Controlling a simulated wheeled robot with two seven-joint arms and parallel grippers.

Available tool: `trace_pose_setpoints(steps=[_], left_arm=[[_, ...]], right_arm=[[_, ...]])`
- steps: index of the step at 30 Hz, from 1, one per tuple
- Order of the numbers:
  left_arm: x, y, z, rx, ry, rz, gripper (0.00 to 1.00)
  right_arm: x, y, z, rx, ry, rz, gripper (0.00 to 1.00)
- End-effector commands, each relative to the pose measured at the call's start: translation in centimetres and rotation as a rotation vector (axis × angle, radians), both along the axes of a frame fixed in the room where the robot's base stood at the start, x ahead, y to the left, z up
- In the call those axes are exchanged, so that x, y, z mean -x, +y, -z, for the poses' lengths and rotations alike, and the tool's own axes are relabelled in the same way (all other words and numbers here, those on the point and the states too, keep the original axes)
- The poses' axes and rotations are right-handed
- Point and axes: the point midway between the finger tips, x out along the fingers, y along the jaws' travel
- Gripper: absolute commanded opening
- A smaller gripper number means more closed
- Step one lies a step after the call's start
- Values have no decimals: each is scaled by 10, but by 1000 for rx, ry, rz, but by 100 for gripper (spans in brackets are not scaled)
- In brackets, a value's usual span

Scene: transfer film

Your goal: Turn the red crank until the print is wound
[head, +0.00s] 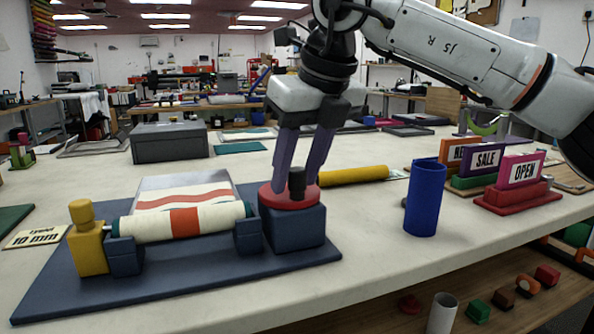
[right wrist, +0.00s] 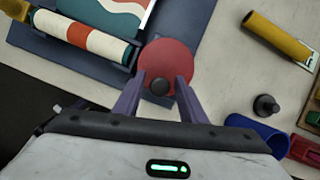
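The red crank (head: 284,200) is a flat red disc with an upright black knob (head: 297,180), on top of a dark blue block. My right gripper (head: 298,183) is open, pointing down, one finger on each side of the knob; red shows between knob and fingers in the wrist view. My left gripper is out of view.
A yellow post (head: 88,243) stands at the roller's left end on the blue base (head: 190,290). A blue cylinder (head: 425,198) stands to the right; a yellow roll (head: 353,175) lies behind the crank. Sign blocks (head: 520,175) stand farther right. The front table edge is close.

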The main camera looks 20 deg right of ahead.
Motion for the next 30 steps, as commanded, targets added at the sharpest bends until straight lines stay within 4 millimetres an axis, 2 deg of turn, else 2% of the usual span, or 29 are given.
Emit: trace_pose_setpoints(steps=[1,6,17,30], left_arm=[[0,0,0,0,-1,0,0],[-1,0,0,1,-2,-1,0],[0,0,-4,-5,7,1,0],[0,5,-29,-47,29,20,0]], right_arm=[[0,0,0,0,0,0,28],[0,0,0,0,0,0,0],[0,-2,-2,-1,3,-59,0],[-3,-15,-5,-4,7,-401,0]])
